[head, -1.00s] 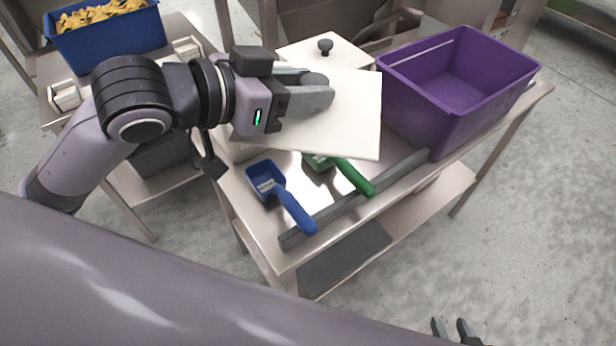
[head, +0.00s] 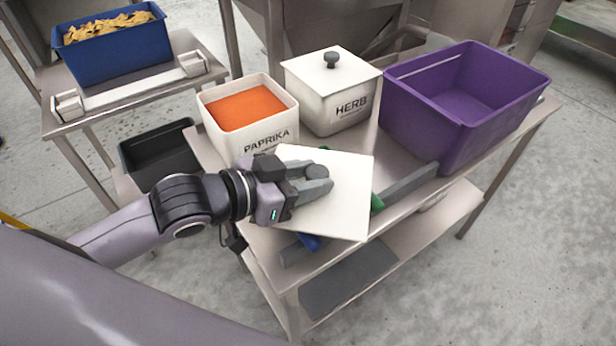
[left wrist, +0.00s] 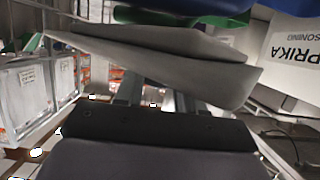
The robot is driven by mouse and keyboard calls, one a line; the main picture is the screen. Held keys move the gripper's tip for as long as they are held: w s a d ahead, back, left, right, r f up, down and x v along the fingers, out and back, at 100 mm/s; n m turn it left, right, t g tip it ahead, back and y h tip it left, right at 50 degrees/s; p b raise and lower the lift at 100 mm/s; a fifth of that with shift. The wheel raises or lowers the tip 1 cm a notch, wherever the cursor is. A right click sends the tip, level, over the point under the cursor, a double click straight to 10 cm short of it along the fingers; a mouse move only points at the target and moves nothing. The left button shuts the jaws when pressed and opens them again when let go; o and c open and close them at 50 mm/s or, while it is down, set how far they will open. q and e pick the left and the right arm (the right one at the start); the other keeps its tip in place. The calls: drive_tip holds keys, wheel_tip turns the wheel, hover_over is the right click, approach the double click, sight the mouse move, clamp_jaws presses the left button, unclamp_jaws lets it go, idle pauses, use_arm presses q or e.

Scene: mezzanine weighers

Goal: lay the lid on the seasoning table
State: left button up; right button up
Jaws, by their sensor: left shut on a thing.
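My left gripper (head: 306,184) is shut on the dark knob of a white square lid (head: 345,205). It holds the lid over the front part of the steel seasoning table (head: 262,240). The lid hides most of the blue scoop (head: 310,242) and the green scoop (head: 377,203). The open paprika bin (head: 222,128), full of orange powder, stands just behind the lid. In the left wrist view the lid (left wrist: 150,50) shows at a slant in front of the fingers, and the paprika bin (left wrist: 290,65) shows at the right. My right gripper is not in view.
The herb bin (head: 330,100) with its own lid on stands at the back. A purple crate (head: 440,130) fills the table's right side. A grey raised bar (head: 408,185) runs along the front edge. A blue tub (head: 115,60) stands on a side table.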

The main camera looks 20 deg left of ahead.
use_arm(q)
drive_tip(key=shift+f, duration=0.55)
drive_tip(key=o, duration=1.1)
drive_tip(key=shift+r, duration=0.1)
